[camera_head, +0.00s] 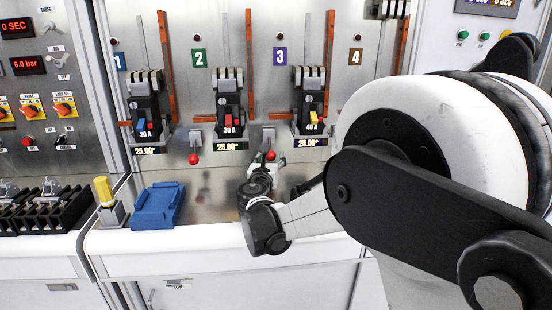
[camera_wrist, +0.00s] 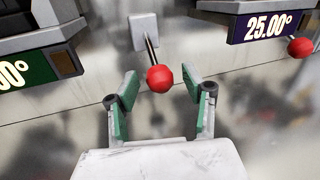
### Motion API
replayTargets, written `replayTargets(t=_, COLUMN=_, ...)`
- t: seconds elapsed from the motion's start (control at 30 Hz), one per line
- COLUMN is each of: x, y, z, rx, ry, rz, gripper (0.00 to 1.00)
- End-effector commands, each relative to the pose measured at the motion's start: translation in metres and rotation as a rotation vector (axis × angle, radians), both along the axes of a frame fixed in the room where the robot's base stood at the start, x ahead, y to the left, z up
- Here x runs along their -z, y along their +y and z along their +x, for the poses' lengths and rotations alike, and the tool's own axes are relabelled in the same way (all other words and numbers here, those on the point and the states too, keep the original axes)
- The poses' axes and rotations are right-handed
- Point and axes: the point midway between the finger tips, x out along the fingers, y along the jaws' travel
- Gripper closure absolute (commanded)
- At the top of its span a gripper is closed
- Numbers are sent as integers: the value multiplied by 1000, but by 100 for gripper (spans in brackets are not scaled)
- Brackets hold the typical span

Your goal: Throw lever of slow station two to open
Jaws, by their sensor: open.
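Numbered breaker stations stand on the panel; station two (camera_head: 228,100) has a green label and a red-marked breaker reading 25.00°. A red-knobbed lever (camera_head: 270,155) sits between the displays of stations two and three; its knob (camera_wrist: 160,78) hangs down on a short rod in the wrist view. My gripper (camera_head: 265,168) is at this lever, pointing at the panel. In the wrist view, my gripper (camera_wrist: 160,91) is open, one finger either side of the knob, which lies just beyond the tips. No contact shows. Another red-knobbed lever (camera_head: 193,158) is left of station two's display.
A third red knob (camera_wrist: 300,47) is at the wrist view's right edge, by station three's display (camera_wrist: 272,24). A blue tray (camera_head: 157,205) and a yellow-topped post (camera_head: 104,192) stand on the bench at left. My arm covers the right side.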

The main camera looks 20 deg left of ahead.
Motion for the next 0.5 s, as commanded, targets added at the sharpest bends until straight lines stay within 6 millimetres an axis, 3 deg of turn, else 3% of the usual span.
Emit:
replayTargets(t=0.4, x=0, y=1, z=8, rx=0, ry=0, rz=0, gripper=55)
replayTargets(t=0.5, x=0, y=1, z=8, rx=0, ry=0, rz=0, gripper=67)
